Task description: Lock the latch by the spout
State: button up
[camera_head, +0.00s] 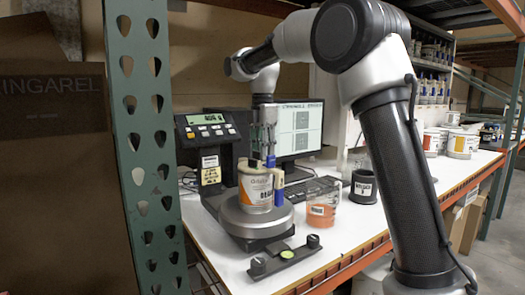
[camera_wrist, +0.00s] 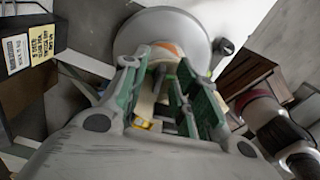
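A paint can (camera_head: 256,190) with a white, grey and orange label stands upright on a round grey platform (camera_head: 255,222). My gripper (camera_head: 265,150) points down over the can's right side. Blue parts (camera_head: 279,190) show beside the can there; I cannot tell what they belong to. In the wrist view, my gripper's green fingers (camera_wrist: 168,68) stand apart, with a pale surface and a narrow dark piece between them. I see no clear contact with that piece. The fingers cover much of the can's top, and I cannot make out the latch or the spout. The platform (camera_wrist: 165,22) shows beyond them.
A clear beaker with orange contents (camera_head: 321,207) and a dark labelled cup (camera_head: 363,187) stand right of the platform. A black bracket with a green level (camera_head: 286,254) lies in front. A display unit (camera_head: 209,135), monitor (camera_head: 302,130) and keyboard (camera_head: 308,190) stand behind.

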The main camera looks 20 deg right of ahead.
grip_shut()
dwell(0.4)
jog(key=m, duration=0.4)
jog(key=shift+s, duration=0.1)
jog(key=m, duration=0.8)
jog(key=shift+s, duration=0.15)
jog(key=shift+m, duration=2.1)
